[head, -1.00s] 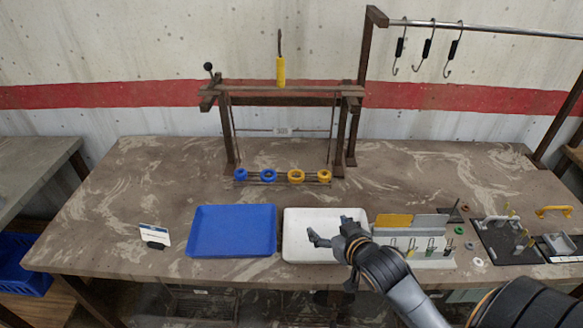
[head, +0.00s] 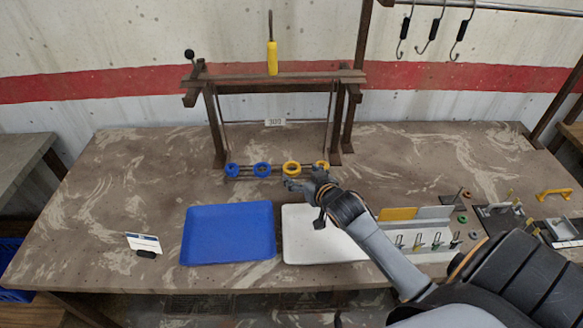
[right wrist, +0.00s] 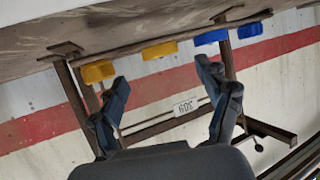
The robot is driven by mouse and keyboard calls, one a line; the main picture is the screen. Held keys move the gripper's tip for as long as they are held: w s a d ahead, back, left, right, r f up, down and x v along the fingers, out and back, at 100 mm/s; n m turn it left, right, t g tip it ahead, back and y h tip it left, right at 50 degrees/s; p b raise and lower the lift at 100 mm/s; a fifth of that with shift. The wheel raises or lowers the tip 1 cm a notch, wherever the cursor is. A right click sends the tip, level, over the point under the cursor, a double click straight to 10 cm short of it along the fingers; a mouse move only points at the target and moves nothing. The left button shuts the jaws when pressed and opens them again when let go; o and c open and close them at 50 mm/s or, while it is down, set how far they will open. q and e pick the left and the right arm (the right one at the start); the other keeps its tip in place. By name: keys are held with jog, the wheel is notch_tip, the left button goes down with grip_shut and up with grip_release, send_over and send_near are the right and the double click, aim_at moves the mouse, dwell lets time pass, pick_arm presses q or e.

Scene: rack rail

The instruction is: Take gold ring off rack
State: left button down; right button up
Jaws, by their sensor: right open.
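Two gold rings sit side by side on the low rail of the rack (head: 218,130): the inner one (head: 291,168) and the outer right one (head: 322,164). In the right wrist view the inner gold ring (right wrist: 160,50) lies ahead, between the directions of the two fingers, and the outer one (right wrist: 98,71) is left of it. My right gripper (head: 297,183) is open and empty, just in front of the gold rings and apart from them; it also shows in the right wrist view (right wrist: 163,76). My left gripper is out of view.
Two blue rings (head: 262,170) sit left of the gold ones on the rail. A blue tray (head: 228,234) and a white tray (head: 300,245) lie in front. A yellow-handled tool (head: 272,57) stands above the rack's top bar. A small holder (head: 430,245) stands right.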

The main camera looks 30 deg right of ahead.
aim_at(292, 167)
jog(key=shift+w, duration=0.4)
jog(key=p+x, duration=0.1)
jog(key=x, duration=0.3)
jog(key=shift+a+f, duration=0.1)
jog(key=shift+w+f, duration=0.15)
jog(key=shift+w, duration=0.05)
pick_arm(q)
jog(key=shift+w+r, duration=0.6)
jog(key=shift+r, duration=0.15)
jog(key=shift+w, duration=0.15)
pick_arm(e)
jog(key=c, duration=1.3)
jog(key=shift+o, duration=0.2)
